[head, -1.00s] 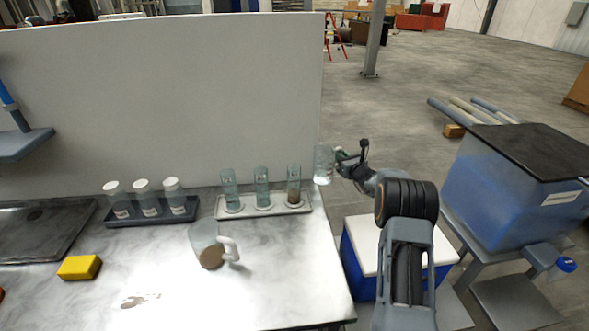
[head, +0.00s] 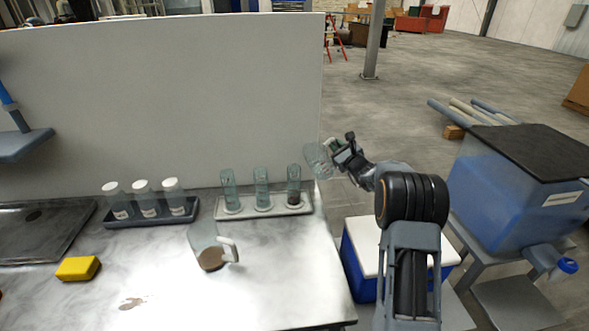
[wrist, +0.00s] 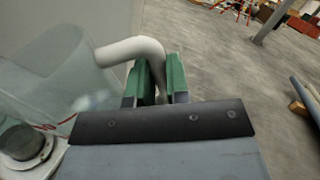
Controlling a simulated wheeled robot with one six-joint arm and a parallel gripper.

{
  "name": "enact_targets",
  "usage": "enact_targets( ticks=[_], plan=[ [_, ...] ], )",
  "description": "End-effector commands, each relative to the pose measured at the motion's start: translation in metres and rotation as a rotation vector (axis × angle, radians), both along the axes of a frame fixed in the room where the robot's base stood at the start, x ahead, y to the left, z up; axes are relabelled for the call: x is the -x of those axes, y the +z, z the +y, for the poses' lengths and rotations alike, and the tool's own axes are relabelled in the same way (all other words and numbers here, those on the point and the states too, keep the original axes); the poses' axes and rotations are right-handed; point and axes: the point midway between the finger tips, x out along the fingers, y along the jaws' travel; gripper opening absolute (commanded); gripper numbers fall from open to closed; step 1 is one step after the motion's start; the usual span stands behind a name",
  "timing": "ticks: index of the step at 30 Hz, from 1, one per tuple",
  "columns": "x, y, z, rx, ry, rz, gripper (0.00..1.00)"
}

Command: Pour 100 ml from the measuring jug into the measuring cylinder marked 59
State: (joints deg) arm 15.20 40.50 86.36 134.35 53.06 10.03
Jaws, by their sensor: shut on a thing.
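My gripper (head: 337,150) is shut on the white handle (wrist: 135,50) of a clear measuring jug (head: 318,160). The jug is held in the air past the table's right end, tilted to the left, its mouth side toward the rightmost cylinder. The wrist view shows the jug (wrist: 45,75) large at left, with red marks. Three clear measuring cylinders stand upright in a pale tray: left (head: 229,188), middle (head: 262,186) and right (head: 294,180). The right one holds dark brown matter low down. No number is readable. I cannot tell the liquid level or see a stream.
A second jug (head: 203,236) with brown contents stands on the table, in front of the cylinder tray (head: 280,210). Several white-capped bottles (head: 142,188) stand in a dark rack. A yellow sponge (head: 78,268) lies at left. A white panel (head: 200,100) closes the back.

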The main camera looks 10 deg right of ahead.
Motion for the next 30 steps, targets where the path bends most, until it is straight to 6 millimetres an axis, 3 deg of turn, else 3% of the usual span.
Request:
enact_targets(
  ticks=[8, 15, 19, 30],
  plan=[
    [0.011, 0.027, 0.020, 0.155, 0.001, -0.093, 0.00],
    [0.018, 0.067, 0.030, 0.290, 0.000, -0.171, 0.00],
    [0.020, 0.059, 0.034, 0.360, 0.000, -0.208, 0.00],
    [0.026, 0.074, 0.045, 0.495, 0.000, -0.288, 0.00]
  ],
)
